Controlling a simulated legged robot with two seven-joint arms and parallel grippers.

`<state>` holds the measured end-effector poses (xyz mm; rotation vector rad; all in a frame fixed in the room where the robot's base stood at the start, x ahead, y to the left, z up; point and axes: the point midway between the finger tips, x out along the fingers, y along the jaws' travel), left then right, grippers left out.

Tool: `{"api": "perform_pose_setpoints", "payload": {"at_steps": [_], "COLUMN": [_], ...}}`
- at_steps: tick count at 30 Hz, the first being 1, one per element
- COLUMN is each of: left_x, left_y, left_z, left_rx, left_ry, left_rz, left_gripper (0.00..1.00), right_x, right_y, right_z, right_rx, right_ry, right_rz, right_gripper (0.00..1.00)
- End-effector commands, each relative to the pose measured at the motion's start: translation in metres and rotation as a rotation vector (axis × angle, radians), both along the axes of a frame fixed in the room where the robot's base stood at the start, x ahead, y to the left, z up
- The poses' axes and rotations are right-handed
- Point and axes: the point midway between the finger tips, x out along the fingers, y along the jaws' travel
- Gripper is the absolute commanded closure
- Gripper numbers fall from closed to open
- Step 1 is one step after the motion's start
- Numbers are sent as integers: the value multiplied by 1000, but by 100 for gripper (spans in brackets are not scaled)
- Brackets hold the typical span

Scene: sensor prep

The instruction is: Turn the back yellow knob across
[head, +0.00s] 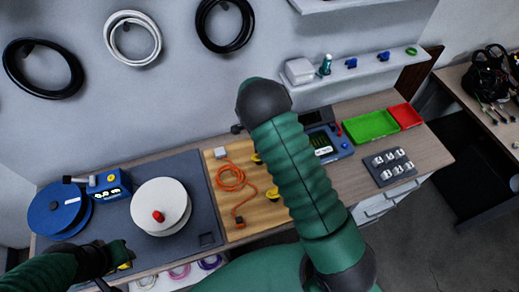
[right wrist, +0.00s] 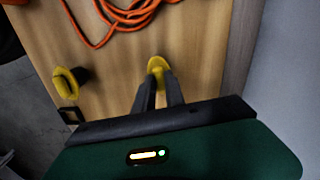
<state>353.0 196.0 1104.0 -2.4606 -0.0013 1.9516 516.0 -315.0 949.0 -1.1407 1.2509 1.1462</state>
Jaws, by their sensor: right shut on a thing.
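The wooden board (head: 225,186) carries two yellow knobs. The back yellow knob (head: 257,158) is partly hidden by my right arm in the head view. In the right wrist view my right gripper (right wrist: 159,84) is shut on the back yellow knob (right wrist: 158,64), with its dark fingers on either side of the handle. The front yellow knob (head: 272,193) stands apart from the gripper and also shows in the right wrist view (right wrist: 65,83). My left gripper (head: 118,256) is low at the left, by the bench's front edge; its fingers are too unclear to read.
An orange cable (head: 230,178) lies on the board, beside the knobs. A white reel (head: 160,205) and a blue reel (head: 60,210) stand on the left. A blue meter (head: 328,144), green tray (head: 371,126) and red tray (head: 405,116) are on the right.

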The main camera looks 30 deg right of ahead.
Motion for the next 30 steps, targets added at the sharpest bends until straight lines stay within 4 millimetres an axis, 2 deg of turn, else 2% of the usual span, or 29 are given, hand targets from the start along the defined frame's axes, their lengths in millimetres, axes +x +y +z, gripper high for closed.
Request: {"api": "perform_pose_setpoints", "payload": {"at_steps": [10,26,27,30], "left_x": [0,0,0,0], "left_y": [0,0,0,0], "left_z": [5,5,5,5], "left_rx": [0,0,0,0], "left_ry": [0,0,0,0], "left_rz": [0,0,0,0], "left_gripper": [64,64,64,64], "right_x": [4,5,5,4], "right_y": [-1,-1,-1,-1], "right_z": [3,4,4,3], "right_rx": [-3,-4,-4,-3], "right_ry": [-12,-14,-14,-12], "right_rz": [-140,-165,-164,-164], "right_gripper": [100,100,82,69]}}
